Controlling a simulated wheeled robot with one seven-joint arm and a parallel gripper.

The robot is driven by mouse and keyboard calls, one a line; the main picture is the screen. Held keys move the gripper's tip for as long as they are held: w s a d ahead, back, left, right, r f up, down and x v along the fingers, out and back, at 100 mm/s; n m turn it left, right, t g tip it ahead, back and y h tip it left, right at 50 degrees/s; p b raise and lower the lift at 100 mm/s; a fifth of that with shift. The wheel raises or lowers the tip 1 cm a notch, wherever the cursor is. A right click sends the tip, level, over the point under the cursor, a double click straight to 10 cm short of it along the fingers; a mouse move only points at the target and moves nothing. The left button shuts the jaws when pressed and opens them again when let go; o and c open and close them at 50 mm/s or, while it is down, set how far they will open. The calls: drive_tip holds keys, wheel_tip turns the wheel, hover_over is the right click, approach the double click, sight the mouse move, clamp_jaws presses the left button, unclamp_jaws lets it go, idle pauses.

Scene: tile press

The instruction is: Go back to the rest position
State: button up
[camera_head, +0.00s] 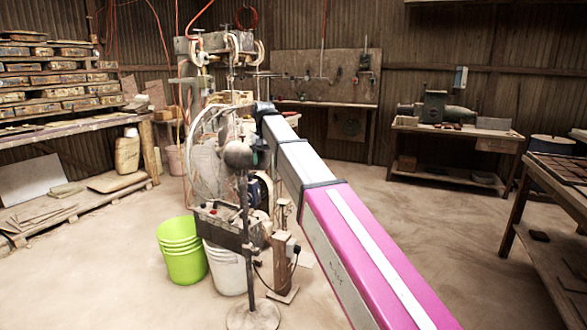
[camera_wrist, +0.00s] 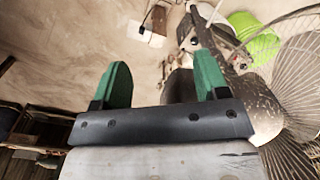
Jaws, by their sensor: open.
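My gripper (camera_wrist: 162,85) shows in the wrist view with two green fingers spread apart and nothing between them. In the head view my pink and silver arm reaches forward from the lower right toward the tile press (camera_head: 215,125). The far end of my arm overlaps the press there, and my gripper is mostly hidden or too small to make out. In the wrist view a round dark part and a fan (camera_wrist: 300,85) lie close beyond the right finger. I cannot tell whether anything touches it.
A stand with a round base (camera_head: 253,316) is in front. Shelves of tiles (camera_head: 50,80) are at left, a workbench (camera_head: 455,135) at back right. The floor between is open.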

drive_tip(key=s+d+f, duration=0.2)
drive_tip(key=d+f, duration=0.3)
drive_tip(key=f, duration=0.3)
drive_tip(key=s+d+f, duration=0.2)
drive_tip(key=d+f, duration=0.4)
drive_tip(key=f, duration=0.2)
drive_tip(key=s+d+f, duration=1)
drive_tip(key=f, duration=0.2)
drive_tip(key=s+d+f+m, duration=0.1)
drive_tip(key=s+d+f, duration=0.9)
drive_tip(key=f, duration=0.3)
drive_tip(key=shift+s+d+f, duration=0.15)
drive_tip(key=shift+s, duration=0.4)
